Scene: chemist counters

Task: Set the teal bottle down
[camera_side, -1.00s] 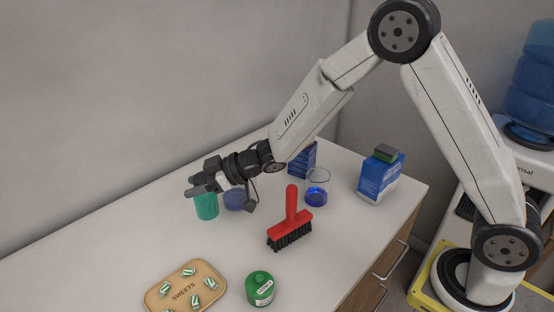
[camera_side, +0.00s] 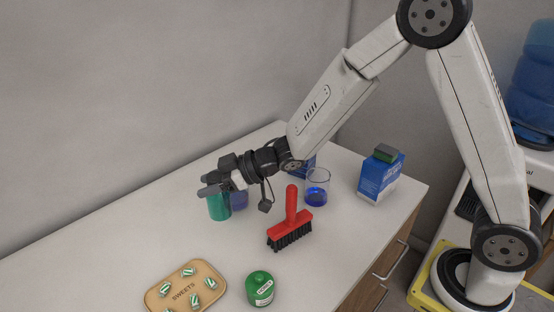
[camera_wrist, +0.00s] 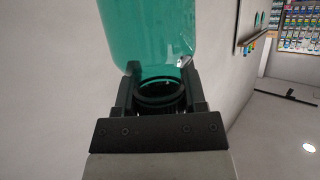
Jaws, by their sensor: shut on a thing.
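The teal bottle (camera_side: 219,206) hangs below my gripper (camera_side: 209,184) at the back left of the counter in the side view. My gripper is shut on its upper part. In the wrist view the teal bottle (camera_wrist: 150,35) extends away from the jaws, with its dark ringed neck (camera_wrist: 160,92) between the two fingers of my gripper (camera_wrist: 160,88). The side view does not clearly show whether the bottle's base touches the counter (camera_side: 130,225).
A red brush (camera_side: 290,222), a beaker of blue liquid (camera_side: 317,187), blue boxes (camera_side: 380,176), a green jar (camera_side: 260,288) and a sweets tray (camera_side: 218,297) share the counter. The counter's left part is clear.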

